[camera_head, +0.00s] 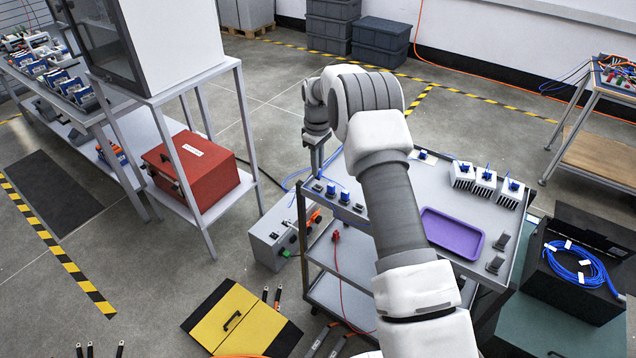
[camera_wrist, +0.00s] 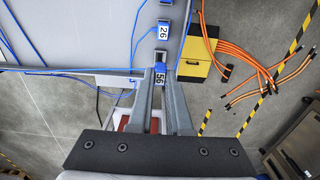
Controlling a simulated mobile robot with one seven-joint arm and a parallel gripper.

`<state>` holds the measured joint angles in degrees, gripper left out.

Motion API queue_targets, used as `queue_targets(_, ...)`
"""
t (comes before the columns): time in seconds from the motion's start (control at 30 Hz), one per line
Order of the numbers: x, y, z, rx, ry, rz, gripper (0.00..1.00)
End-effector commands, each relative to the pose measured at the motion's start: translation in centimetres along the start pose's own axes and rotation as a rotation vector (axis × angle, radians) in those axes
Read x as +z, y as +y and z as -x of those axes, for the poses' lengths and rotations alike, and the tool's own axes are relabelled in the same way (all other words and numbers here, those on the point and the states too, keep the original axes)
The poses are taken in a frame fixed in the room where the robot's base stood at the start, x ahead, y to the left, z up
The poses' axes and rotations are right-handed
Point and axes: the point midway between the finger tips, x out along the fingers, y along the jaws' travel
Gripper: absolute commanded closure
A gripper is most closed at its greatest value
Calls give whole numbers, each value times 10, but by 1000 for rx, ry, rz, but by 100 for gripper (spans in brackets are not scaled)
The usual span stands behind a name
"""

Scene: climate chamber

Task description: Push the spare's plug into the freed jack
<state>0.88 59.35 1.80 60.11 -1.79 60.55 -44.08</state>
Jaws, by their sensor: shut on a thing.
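My gripper (camera_wrist: 159,82) is shut on a small blue plug (camera_wrist: 159,68) with a white label that reads 56. A grey jack (camera_wrist: 161,54) lies just ahead of the plug at the cart's edge; I cannot tell whether they touch. Farther along that edge is another jack with a label 26 (camera_wrist: 164,31). A blue cable (camera_wrist: 90,72) runs left near the plug. In the head view my gripper (camera_head: 316,168) points down at the far left corner of the grey cart (camera_head: 400,190). The plug is too small to make out there. Several jacks with blue plugs (camera_head: 330,189) line the cart's near left edge.
A purple tray (camera_head: 452,231) and several finned white blocks (camera_head: 484,182) with blue plugs stand on the cart. A black box with coiled blue cable (camera_head: 572,262) is at the right. A yellow case (camera_head: 238,317) and orange cables (camera_wrist: 245,60) lie on the floor.

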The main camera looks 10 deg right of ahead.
Motion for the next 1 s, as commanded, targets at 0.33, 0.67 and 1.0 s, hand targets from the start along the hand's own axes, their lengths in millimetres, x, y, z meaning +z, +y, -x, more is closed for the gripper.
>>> queue_targets(0.33,0,0,14,1,1,0,100)
queue_targets(0.67,0,0,34,0,1,0,100)
queue_targets(1.0,0,0,40,0,0,0,100)
